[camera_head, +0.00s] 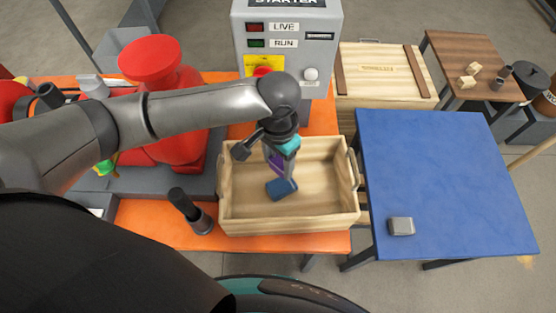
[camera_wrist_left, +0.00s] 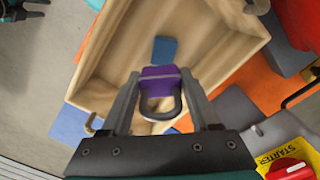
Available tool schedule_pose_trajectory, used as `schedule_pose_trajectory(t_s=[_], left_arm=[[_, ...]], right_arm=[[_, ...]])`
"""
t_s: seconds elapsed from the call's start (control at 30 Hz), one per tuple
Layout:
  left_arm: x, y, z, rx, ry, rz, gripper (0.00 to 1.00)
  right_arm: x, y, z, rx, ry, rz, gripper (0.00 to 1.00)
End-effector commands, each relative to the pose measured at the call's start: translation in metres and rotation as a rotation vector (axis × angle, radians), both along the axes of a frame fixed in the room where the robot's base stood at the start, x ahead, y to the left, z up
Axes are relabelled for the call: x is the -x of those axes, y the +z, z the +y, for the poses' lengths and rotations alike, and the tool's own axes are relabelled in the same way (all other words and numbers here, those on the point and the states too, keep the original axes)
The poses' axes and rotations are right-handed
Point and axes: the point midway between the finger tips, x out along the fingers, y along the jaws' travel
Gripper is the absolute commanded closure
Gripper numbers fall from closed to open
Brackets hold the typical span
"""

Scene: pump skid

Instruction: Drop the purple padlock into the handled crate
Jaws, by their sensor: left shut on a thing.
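The purple padlock (camera_wrist_left: 158,80) is held between the fingers of my left gripper (camera_wrist_left: 160,100), its dark shackle toward the palm. In the head view, the padlock (camera_head: 276,163) shows only partly beside my left gripper (camera_head: 280,162), which points down over the handled crate. The handled crate (camera_head: 290,226) is an open, pale wooden box on the orange bench; it also shows in the left wrist view (camera_wrist_left: 102,60). The padlock appears above the crate floor. A dark part at the wrist view's top left corner may be my right gripper; its jaws are unclear.
A blue block (camera_head: 282,189) lies inside the crate. A black cylindrical object (camera_head: 190,212) stands left of the crate, and a grey starter box (camera_head: 288,50) stands behind it. A blue table (camera_head: 440,170) at right is mostly clear, with a small grey block (camera_head: 401,226).

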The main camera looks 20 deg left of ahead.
Motion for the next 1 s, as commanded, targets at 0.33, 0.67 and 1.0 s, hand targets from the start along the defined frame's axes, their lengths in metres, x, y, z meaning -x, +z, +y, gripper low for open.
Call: schedule_pose_trajectory(t_s=[0.33,0.67,1.0], left_arm=[[0.000,0.001,0.000,0.000,0.000,-0.001,0.18],[0.000,0.001,0.000,0.000,0.000,0.000,0.03],[-0.001,0.038,0.000,0.002,-0.001,-0.004,0.03]], right_arm=[[0.000,0.001,0.000,0.000,0.000,-0.001,0.50],[-0.001,0.001,0.001,-0.001,0.000,-0.001,0.50],[0.000,0.005,0.002,-0.002,0.000,-0.001,0.50]])
